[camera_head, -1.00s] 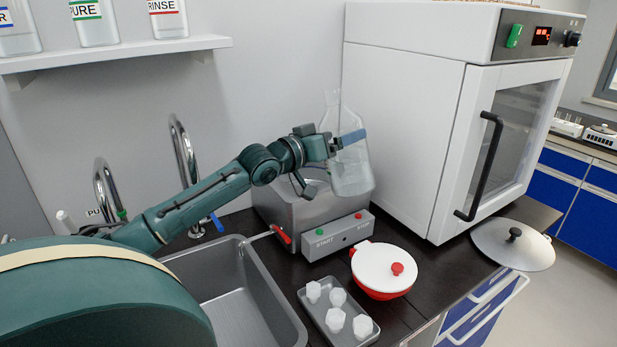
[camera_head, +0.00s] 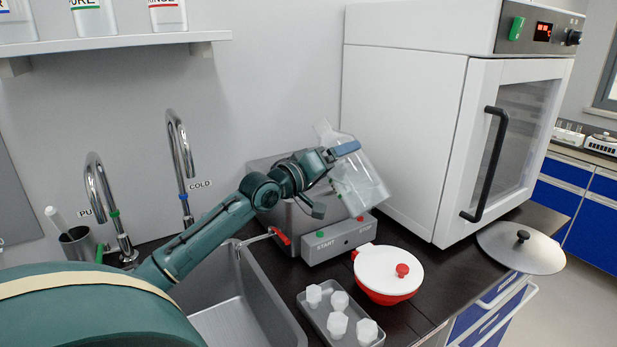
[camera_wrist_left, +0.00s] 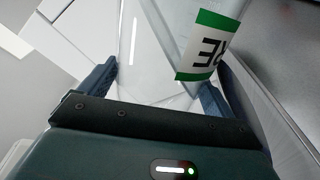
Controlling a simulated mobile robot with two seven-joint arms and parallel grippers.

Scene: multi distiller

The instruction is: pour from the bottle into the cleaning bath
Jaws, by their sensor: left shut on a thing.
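A clear bottle (camera_head: 358,182) is tilted in the head view, with its neck toward the upper left and its base toward the lower right. My left gripper (camera_head: 342,155) is shut on its side. In the left wrist view the bottle (camera_wrist_left: 165,60) lies between the two fingers, and part of its green-and-white label (camera_wrist_left: 208,47) shows. The cleaning bath (camera_head: 283,213) is the grey metal box with START and STOP buttons against the wall. The bottle is above its right side in the picture; the bath's opening is mostly hidden by my arm. My right gripper is out of view.
A large white oven (camera_head: 405,120) stands close right of the bottle. A white-lidded red pot (camera_head: 388,272) and a tray (camera_head: 318,322) of several white pieces are in front of the bath. A sink (camera_head: 262,290) with taps is at left. A round lid (camera_head: 545,255) lies at right.

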